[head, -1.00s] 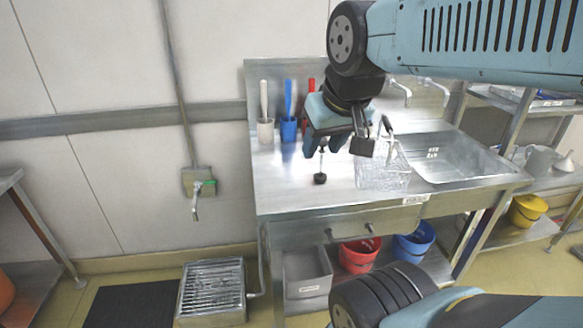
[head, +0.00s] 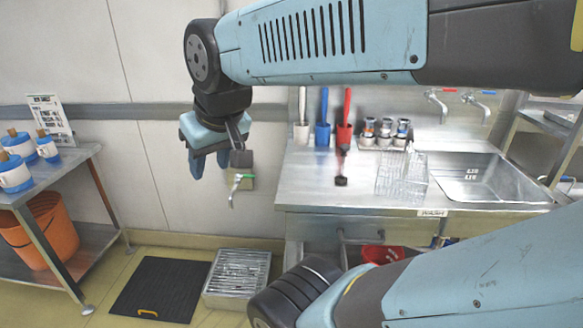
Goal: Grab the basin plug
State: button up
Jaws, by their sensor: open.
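A small black piece with a thin upright stem, which looks like the basin plug (head: 341,181), stands on the steel counter (head: 310,180) in the head view, left of the wire basket. My gripper (head: 215,165) hangs pointing down to the left of the counter, in front of the wall. It is open and empty, well apart from the plug. Nothing covers the plug.
A wire basket (head: 401,176) stands between the plug and the sink (head: 475,178). White, blue (head: 323,133) and red-handled brushes in holders and several jars (head: 385,132) line the back. A wall tap (head: 238,185) is behind my gripper. A metal-grated box (head: 237,278) sits on the floor.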

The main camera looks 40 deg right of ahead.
aim_at(344, 180)
jog(key=z, duration=0.35)
jog(key=i, duration=0.1)
jog(key=u, duration=1.5)
jog(key=k, duration=1.55)
jog(key=z, duration=1.85)
jog(key=i, duration=0.45)
jog(key=z, duration=0.3)
